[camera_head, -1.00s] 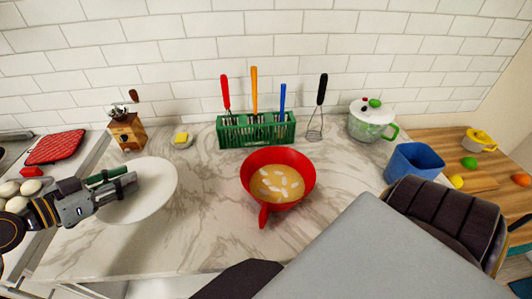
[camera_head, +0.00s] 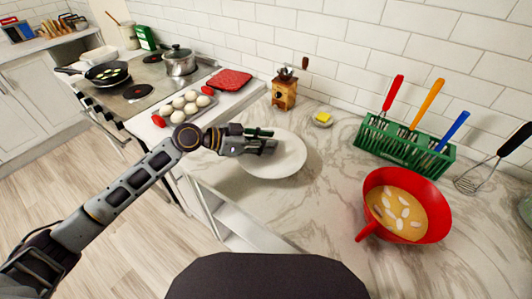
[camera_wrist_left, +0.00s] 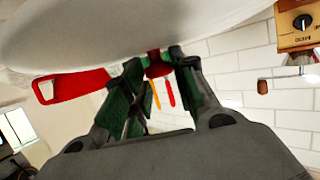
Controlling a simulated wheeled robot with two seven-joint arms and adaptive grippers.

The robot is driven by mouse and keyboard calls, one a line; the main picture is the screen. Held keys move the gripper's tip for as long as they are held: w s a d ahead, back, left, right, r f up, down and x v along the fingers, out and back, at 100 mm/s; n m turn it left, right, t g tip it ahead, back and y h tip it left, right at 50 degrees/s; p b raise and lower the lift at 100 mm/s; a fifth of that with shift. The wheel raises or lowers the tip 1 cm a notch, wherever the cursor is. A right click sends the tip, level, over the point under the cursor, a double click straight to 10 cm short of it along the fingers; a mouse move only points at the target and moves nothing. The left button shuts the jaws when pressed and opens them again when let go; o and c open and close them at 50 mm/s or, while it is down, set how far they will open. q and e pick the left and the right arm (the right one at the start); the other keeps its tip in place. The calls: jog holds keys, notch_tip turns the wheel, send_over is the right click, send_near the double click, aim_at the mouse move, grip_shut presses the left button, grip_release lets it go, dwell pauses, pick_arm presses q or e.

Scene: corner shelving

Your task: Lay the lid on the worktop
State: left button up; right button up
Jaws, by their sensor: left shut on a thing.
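The lid (camera_head: 286,160) is a wide white disc over the left part of the marble worktop (camera_head: 330,205), in front of the coffee grinder. My left gripper (camera_head: 268,142) reaches over it from the left. I cannot tell whether the lid's underside touches the worktop. My right gripper is out of view.
A red pan of soup (camera_head: 433,218) stands to the right, with a green utensil rack (camera_head: 405,145) behind it. A wooden grinder (camera_head: 284,95) and a butter dish (camera_head: 321,119) stand behind the lid. Eggs (camera_head: 185,102) and the stove (camera_head: 135,75) are left. Bare marble lies between lid and pan.

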pick_arm(q)
jog(key=shift+f, duration=2.5)
jog(key=shift+f, duration=0.15)
jog(key=o, duration=1)
jog(key=shift+o, duration=0.2)
jog(key=shift+r, duration=0.2)
